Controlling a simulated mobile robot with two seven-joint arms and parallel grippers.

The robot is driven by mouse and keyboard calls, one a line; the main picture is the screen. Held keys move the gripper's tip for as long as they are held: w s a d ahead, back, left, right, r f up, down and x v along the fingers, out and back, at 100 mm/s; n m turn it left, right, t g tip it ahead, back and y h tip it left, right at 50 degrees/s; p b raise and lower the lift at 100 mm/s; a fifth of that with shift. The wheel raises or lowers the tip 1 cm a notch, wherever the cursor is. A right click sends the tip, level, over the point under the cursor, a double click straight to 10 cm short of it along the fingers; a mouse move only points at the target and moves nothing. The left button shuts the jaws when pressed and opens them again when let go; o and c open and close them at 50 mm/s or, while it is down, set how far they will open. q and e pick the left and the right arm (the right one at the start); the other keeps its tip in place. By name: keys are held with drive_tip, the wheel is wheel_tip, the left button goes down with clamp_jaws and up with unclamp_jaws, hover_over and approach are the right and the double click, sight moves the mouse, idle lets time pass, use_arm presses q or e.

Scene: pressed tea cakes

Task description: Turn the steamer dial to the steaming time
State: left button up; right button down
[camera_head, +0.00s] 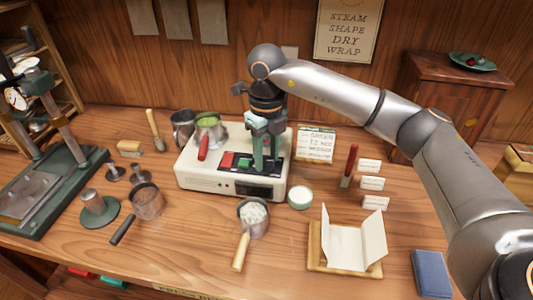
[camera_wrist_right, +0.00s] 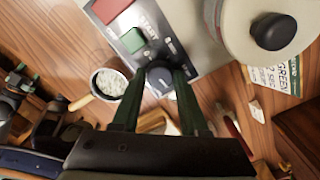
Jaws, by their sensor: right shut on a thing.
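The cream steamer (camera_head: 195,178) stands mid-table, with a dark control panel carrying a red button (camera_head: 228,160), a green button (camera_head: 245,163) and a dark display (camera_head: 253,191) on its front. My right gripper (camera_head: 266,160) reaches down over the panel's right part. In the right wrist view, its green fingers are shut on the grey dial (camera_wrist_right: 159,78), one on each side. The fingers hide the dial in the head view, and I cannot read its setting. A card (camera_head: 315,143) behind the steamer's right side reads "GREEN" and "SEC" in the wrist view (camera_wrist_right: 283,72). My left gripper is out of view.
A pan of pale contents (camera_head: 254,215) and a small white-topped round pot (camera_head: 300,197) stand before the steamer. Metal cups (camera_head: 184,128) stand behind its left side. A cloth on a wooden tray (camera_head: 343,264) lies front right. A press (camera_head: 40,195) fills the left.

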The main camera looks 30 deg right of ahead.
sight(267, 160)
drive_tip(key=shift+m, duration=0.6)
drive_tip(key=shift+c, duration=2.2)
unclamp_jaws()
wheel_tip(267, 160, up, 12)
drive_tip(key=shift+r+p, duration=0.25)
drive_tip(key=shift+p, duration=0.15)
